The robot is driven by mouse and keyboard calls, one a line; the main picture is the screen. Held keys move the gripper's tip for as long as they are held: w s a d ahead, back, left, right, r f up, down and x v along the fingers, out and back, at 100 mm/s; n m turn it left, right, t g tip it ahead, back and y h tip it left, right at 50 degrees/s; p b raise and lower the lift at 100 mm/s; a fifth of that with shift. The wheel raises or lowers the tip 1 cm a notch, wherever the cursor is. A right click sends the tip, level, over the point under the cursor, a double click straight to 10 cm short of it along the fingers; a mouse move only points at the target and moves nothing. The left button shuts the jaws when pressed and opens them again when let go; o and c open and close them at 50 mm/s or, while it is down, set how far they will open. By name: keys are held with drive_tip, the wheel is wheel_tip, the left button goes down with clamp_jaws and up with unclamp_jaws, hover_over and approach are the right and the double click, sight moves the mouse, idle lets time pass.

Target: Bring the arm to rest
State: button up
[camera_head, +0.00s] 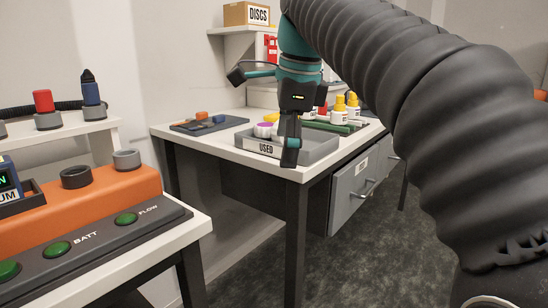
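My gripper (268,118) shows in the head view near the middle, above the front corner of the white bench (219,152). One dark finger points down in front of the grey tray marked USED (318,150), and the other finger reaches out to the left. The two fingers are spread wide and nothing shows between them. My arm, in a black ribbed sleeve, fills the right side of the view and hides part of the bench. I cannot tell whether the lower finger touches the tray.
An orange unit (110,191) with BATT and FLOW buttons stands on a white table at left. The bench holds a dark tray (209,125) and yellow-capped bottles (339,108). A grey drawer (356,187) sits below. A DISCS box (247,14) stands on a shelf. Floor lies open between the tables.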

drive_tip(key=s+d+f+n+t, duration=0.1)
drive_tip(key=d+f+n, duration=0.2)
drive_tip(key=f+n, duration=0.45)
drive_tip(key=s+d+f+n+t, duration=0.1)
drive_tip(key=s+d+f+n, duration=0.1)
drive_tip(key=f+n, duration=0.55)
drive_tip(key=s+d+f+n, duration=0.1)
drive_tip(key=s+d+f, duration=0.3)
drive_tip(key=s+f, duration=0.2)
drive_tip(key=s+d+f+n+t+h, duration=0.1)
drive_tip(key=s+d+f, duration=0.3)
drive_tip(key=s, duration=0.5)
drive_tip(key=shift+d+f, duration=0.35)
drive_tip(key=shift+f, duration=0.95)
